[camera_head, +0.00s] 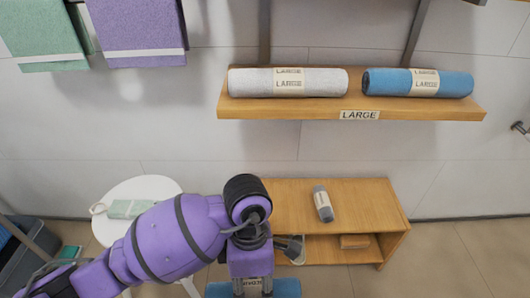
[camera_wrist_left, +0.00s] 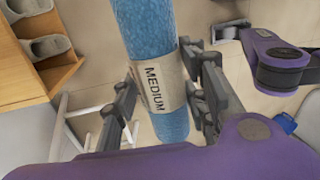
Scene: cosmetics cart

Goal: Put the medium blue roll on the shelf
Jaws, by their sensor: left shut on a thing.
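The medium blue roll (camera_wrist_left: 150,45) has a beige band reading MEDIUM. In the left wrist view it sits between the fingers of my left gripper (camera_wrist_left: 166,95), which is shut on it around the band. In the head view part of the blue roll (camera_head: 285,288) shows at the bottom edge, under my left gripper (camera_head: 254,287); my purple arm hides much around it. A wooden wall shelf (camera_head: 230,108) labelled LARGE holds a white roll (camera_head: 250,82) and a large blue roll (camera_head: 450,84), side by side. My right gripper is not clearly visible.
A low wooden bench (camera_head: 370,205) stands below the wall shelf, with a small grey item (camera_head: 322,204) on top. A white round stool (camera_head: 140,188) holds a pale green item (camera_head: 128,208). Green (camera_head: 42,35) and purple (camera_head: 140,30) towels hang at upper left.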

